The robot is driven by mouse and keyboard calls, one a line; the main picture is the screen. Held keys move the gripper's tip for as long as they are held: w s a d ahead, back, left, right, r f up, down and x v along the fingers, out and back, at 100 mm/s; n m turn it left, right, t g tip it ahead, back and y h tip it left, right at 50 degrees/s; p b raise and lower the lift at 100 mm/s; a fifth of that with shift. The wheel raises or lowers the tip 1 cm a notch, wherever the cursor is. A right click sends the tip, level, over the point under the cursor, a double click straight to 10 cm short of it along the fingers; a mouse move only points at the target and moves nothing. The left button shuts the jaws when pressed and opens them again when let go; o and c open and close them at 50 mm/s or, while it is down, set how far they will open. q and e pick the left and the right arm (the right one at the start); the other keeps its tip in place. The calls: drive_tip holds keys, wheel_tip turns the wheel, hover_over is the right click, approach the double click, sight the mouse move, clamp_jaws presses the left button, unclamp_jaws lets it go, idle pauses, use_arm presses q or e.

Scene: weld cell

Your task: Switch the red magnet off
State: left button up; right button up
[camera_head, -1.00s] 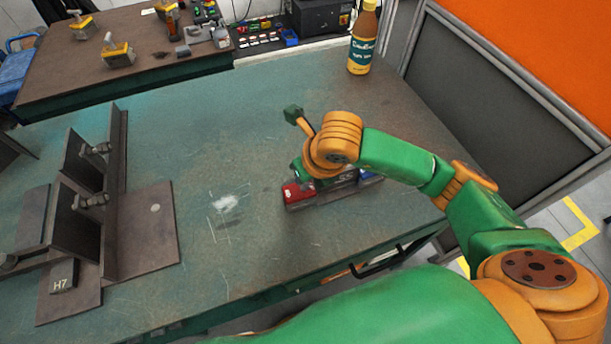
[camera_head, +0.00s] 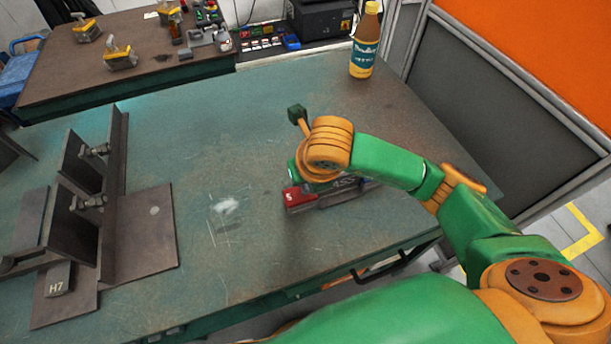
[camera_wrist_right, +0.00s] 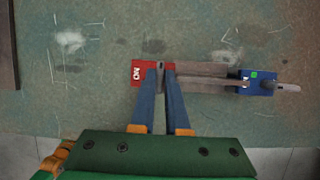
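The red magnet (camera_head: 298,197) lies near the front edge of the green work table (camera_head: 250,120). In the right wrist view the red magnet (camera_wrist_right: 138,74) shows a white ON label at its left end. My right gripper (camera_wrist_right: 160,72) is over it, pointing down, its two blue fingers close on either side of a small grey lever (camera_wrist_right: 160,68). I see no clear gap between fingers and lever. In the head view my right wrist hides the fingers and part of the magnet. My left gripper is not in view.
A grey bar (camera_wrist_right: 205,70) runs right from the red magnet to a blue magnet (camera_wrist_right: 257,82) with its own lever. A steel fixture marked H7 (camera_head: 58,288) stands at the left. A bottle (camera_head: 365,48) stands at the back right. The table between is clear.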

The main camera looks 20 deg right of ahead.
drive_tip(key=o, duration=0.4)
drive_tip(key=shift+s, duration=0.1)
drive_tip(key=shift+r, duration=0.15)
drive_tip(key=p+v, duration=0.1)
drive_tip(key=v, duration=0.6)
drive_tip(key=shift+p, duration=0.35)
drive_tip(key=shift+s, duration=0.1)
